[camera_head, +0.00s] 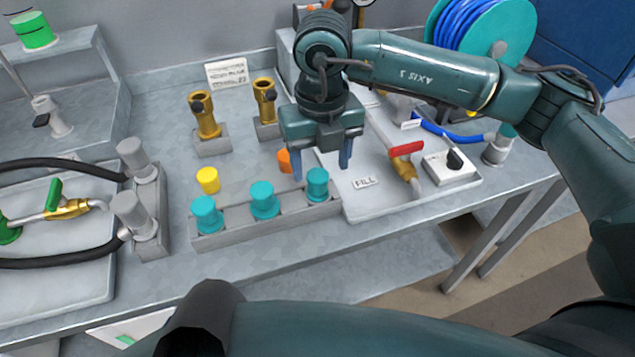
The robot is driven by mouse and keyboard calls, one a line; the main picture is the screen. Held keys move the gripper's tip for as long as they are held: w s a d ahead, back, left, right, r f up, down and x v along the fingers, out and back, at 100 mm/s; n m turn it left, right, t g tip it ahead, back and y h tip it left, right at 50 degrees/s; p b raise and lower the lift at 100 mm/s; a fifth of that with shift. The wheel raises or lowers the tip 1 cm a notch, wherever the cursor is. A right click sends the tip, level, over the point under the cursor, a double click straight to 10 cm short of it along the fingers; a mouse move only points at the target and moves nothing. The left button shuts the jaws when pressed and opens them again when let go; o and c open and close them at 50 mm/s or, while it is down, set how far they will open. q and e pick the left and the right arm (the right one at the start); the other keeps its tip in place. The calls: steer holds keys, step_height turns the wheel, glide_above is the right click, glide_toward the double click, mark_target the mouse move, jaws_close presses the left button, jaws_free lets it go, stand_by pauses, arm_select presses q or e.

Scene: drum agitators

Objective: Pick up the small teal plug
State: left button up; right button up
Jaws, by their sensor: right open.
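Three teal plugs stand in a row in a grey rack (282,219): a left one (207,214), a middle one (264,200) and a right one (317,184). The right plug looks the smallest. My right gripper (322,168) points down with its two blue fingers apart and nothing between them. It is above and slightly behind the right plug in the picture, seemingly apart from it. An orange piece (284,160) is partly hidden behind the left finger. My left gripper does not show.
A yellow plug (208,180) stands behind the rack, with two brass fittings (265,101) farther back. A red-handled valve (406,150) is on the FILL panel (386,200) to the right. Grey plugs and black hoses lie left. The bench front is clear.

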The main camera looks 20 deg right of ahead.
mark_target(317, 175)
steer(key=f, duration=0.4)
steer(key=shift+w+a+f+p, duration=0.2)
steer(key=shift+w+f+p, duration=0.05)
steer(key=shift+f+p, duration=0.15)
steer(key=c, duration=1.1)
